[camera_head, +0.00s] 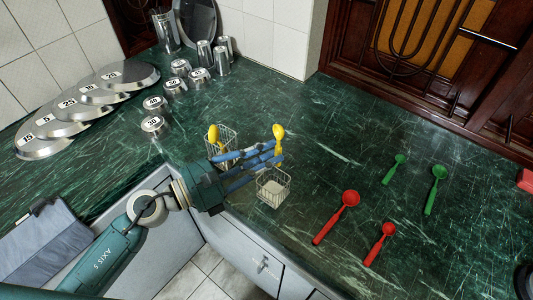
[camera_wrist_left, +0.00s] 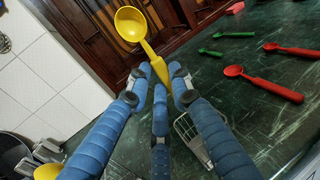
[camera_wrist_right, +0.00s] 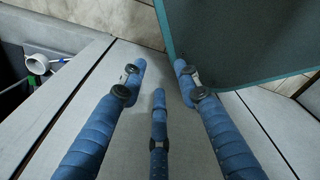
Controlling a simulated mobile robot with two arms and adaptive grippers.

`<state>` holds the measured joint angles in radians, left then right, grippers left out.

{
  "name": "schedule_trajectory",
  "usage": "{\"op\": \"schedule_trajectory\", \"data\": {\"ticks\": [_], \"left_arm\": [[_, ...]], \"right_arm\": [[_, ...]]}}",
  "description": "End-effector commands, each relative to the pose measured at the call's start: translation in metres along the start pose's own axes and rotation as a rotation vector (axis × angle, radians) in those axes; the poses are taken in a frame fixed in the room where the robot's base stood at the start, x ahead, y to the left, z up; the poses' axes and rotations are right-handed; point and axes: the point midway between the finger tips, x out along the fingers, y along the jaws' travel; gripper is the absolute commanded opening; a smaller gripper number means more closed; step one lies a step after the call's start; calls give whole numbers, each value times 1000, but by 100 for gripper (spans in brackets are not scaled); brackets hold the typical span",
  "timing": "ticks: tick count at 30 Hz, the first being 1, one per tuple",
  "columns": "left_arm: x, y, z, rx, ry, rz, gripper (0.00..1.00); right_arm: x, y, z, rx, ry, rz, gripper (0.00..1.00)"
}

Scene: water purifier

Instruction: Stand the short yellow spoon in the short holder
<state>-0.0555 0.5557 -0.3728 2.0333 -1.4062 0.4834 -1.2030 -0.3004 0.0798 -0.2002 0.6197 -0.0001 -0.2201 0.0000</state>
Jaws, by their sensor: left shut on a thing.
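The short yellow spoon (camera_head: 278,137) is upright, bowl up, in my left gripper (camera_head: 272,156). In the left wrist view its handle (camera_wrist_left: 158,66) is between the fingertips, with the bowl tilted to the left. The short wire holder (camera_head: 273,188) stands on the green counter just below and right of the gripper, apart from the spoon. It also shows partly behind the fingers in the left wrist view (camera_wrist_left: 192,135). Another yellow spoon (camera_head: 213,133) stands in a taller wire holder (camera_head: 228,136), partly hidden by the gripper. My right gripper (camera_wrist_right: 158,80) is open and empty, seen only in its wrist view.
Two red spoons (camera_head: 347,200) and two green spoons (camera_head: 438,172) lie on the counter to the right. Metal cups (camera_head: 205,53) and numbered lids (camera_head: 128,72) stand at the back left. The counter's front edge is close to the short holder. Its middle is clear.

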Motion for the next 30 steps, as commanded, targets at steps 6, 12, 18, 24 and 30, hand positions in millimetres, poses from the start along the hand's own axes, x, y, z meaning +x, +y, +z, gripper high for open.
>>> {"op": "schedule_trajectory", "data": {"ticks": [6, 12, 18, 24, 30], "left_arm": [[0, 0, -22, 0, 0, 0, 2], [0, 0, -38, 0, 0, 0, 2], [0, 0, -53, 0, 0, 0, 2], [0, 0, -61, 0, 0, 0, 2], [0, 0, -60, 0, 0, 0, 2]], "right_arm": [[22, 0, 2, 0, 1, 1, 32], [38, 0, 3, -1, 1, 1, 32], [53, 0, 4, -1, 1, 1, 32], [60, 0, 5, 0, 1, 1, 32], [60, 0, 4, 0, 1, 1, 32]]}}
